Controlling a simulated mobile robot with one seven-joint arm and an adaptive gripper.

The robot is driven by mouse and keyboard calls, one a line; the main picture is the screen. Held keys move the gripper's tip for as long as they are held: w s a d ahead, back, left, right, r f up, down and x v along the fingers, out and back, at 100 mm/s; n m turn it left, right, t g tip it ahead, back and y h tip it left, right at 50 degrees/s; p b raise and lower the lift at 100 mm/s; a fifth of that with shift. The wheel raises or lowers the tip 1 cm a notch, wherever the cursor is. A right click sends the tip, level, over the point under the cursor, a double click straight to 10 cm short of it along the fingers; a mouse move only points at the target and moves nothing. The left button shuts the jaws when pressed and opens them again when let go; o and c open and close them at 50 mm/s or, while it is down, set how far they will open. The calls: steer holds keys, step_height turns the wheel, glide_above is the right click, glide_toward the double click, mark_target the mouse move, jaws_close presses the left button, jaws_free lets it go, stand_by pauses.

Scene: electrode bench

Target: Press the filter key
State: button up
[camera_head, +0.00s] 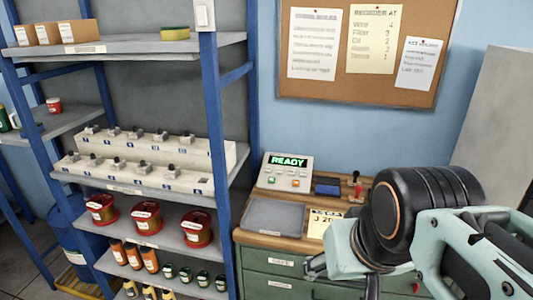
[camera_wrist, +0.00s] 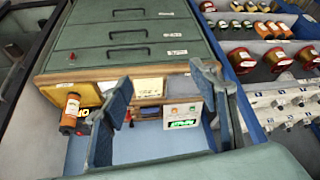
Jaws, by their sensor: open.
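A light grey control panel (camera_head: 283,174) stands at the back of the bench, with a lit green READY display (camera_head: 288,161) and a few small keys, among them an orange key (camera_head: 272,181) and a green key (camera_head: 296,183). The key labels are too small to read, so I cannot tell which is the filter key. My gripper (camera_head: 317,268) is open and empty in front of the drawer cabinet, low and right of the panel, apart from it. In the wrist view my gripper (camera_wrist: 160,80) shows both fingers, with the panel (camera_wrist: 182,112) appearing upside down between them.
A blue-framed shelf rack (camera_head: 222,160) stands left. A corkboard (camera_head: 365,90) with notices hangs above.

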jaws_close()
stand_by(1.4)
